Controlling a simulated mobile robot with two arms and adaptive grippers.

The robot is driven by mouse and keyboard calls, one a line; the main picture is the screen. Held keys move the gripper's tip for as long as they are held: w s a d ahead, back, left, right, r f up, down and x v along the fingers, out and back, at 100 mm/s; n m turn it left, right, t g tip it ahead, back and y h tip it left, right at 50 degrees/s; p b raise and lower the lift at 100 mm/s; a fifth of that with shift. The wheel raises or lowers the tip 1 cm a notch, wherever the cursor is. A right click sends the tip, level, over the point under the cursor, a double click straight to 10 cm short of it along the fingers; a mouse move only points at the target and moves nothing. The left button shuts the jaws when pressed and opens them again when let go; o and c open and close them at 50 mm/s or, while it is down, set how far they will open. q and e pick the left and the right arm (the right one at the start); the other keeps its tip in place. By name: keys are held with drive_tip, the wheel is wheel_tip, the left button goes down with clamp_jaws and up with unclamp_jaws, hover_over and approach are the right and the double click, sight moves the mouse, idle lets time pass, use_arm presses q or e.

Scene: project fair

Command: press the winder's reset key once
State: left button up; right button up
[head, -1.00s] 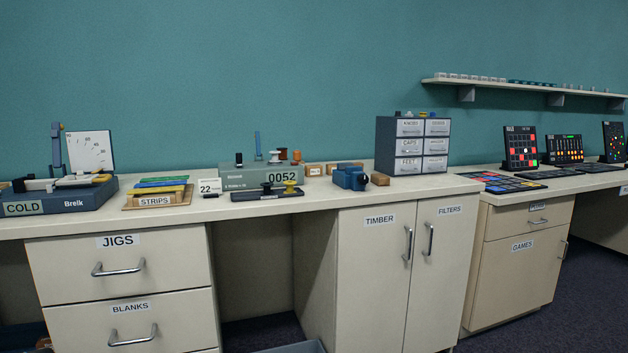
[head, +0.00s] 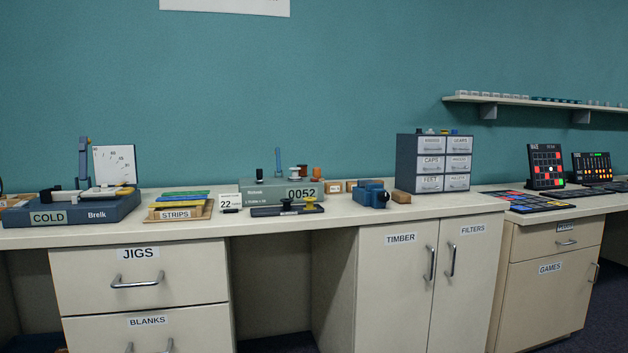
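The winder (head: 260,197) is a grey-green box in the middle of the bench, with a display reading 0052 (head: 302,193) on its front. A blue upright post, a dark knob and a white-topped spool stand on its top. Which part is the reset key is too small to tell. A dark strip (head: 262,211) with a black knob and a yellow knob lies in front of it. Neither of my grippers shows in the head view.
A card reading 22 (head: 227,202) and the strips board (head: 181,214) are left of the winder, with the blue Brelk device (head: 95,210) farther left. A blue vise-like block (head: 370,195) and a drawer cabinet (head: 405,165) are to the right. The bench's front edge is mostly clear.

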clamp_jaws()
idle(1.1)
